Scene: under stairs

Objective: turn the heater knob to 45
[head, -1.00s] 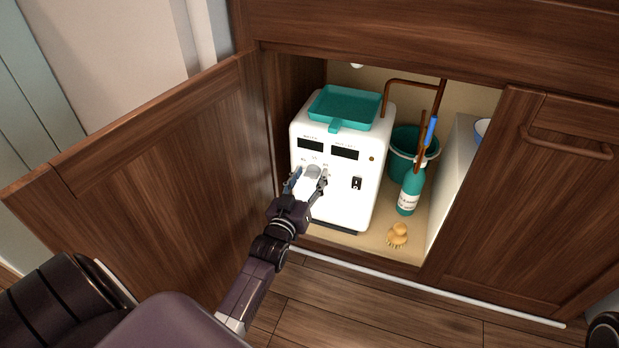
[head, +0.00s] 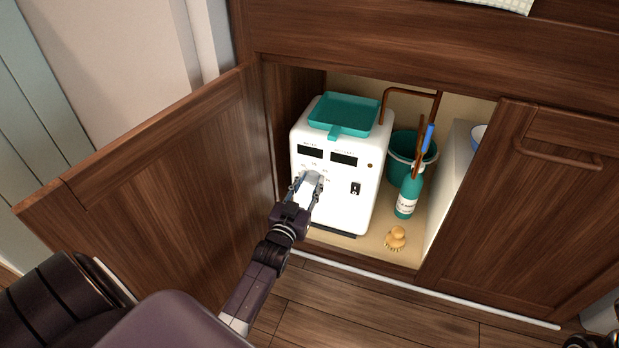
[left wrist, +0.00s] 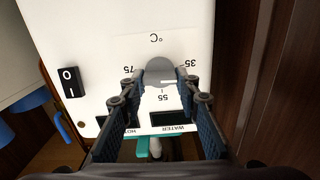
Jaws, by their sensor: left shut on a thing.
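The white heater (head: 342,205) stands in the open cabinet, with two dark displays on its front. Its round grey knob (left wrist: 158,70) shows in the left wrist view, where the panel appears upside down. Only a dark piece of my right arm shows at the lower right corner.
The open cabinet door (head: 150,180) stands left of my left arm. A teal tray (head: 345,113) lies on the heater. A teal bucket (head: 402,147), a bottle (head: 407,190) and a brush (head: 396,238) are to its right. A rocker switch (left wrist: 69,82) is beside the knob.

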